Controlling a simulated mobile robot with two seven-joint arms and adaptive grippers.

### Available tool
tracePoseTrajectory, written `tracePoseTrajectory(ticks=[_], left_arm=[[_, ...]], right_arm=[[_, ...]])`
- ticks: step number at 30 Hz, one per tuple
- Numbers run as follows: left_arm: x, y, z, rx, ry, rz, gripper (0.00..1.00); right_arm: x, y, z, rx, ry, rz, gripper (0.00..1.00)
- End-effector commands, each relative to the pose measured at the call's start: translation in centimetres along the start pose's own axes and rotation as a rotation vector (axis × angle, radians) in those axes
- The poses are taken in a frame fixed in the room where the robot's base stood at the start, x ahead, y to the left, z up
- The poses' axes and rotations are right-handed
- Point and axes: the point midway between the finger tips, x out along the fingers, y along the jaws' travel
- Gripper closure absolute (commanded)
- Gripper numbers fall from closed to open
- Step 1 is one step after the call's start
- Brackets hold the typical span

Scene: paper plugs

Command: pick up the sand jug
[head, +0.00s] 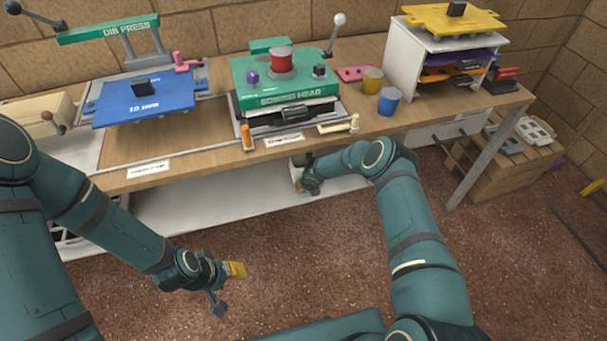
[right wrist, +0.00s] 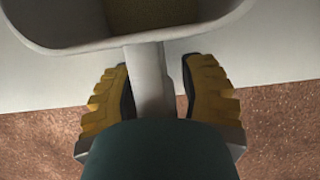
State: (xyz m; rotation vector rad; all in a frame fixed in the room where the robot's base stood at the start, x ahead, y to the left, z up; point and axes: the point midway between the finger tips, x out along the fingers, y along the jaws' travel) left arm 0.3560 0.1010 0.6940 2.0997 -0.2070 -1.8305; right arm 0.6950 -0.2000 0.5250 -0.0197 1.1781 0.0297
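The sand jug (right wrist: 40,40) is a pale grey container with brown sand (right wrist: 150,14) inside, at the top of the right wrist view. Its handle (right wrist: 150,85) points toward my right gripper (right wrist: 160,95). The yellow ridged fingers stand on both sides of the handle; the left one looks very close, and a narrow gap shows at the right one. In the head view the right gripper (head: 303,181) is at the lower white shelf under the bench front, and the jug is mostly hidden there. My left gripper (head: 230,286) is open and empty above the floor.
The wooden bench (head: 220,135) carries a blue die press (head: 140,105), a green press head (head: 285,75), a yellow cup (head: 372,80) and a blue cup (head: 389,100). The bench front edge overhangs the white lower shelf (head: 200,210). The brown floor before it is clear.

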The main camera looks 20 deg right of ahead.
Motion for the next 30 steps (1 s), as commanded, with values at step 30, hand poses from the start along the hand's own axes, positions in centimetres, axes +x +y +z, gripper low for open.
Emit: tracePoseTrajectory(ticks=[30], left_arm=[[-1.3, 0.5, 0.1, -0.001, -0.006, 0.000, 0.53]], right_arm=[[-2.3, 0.1, -0.9, -0.009, -0.003, -0.002, 1.00]])
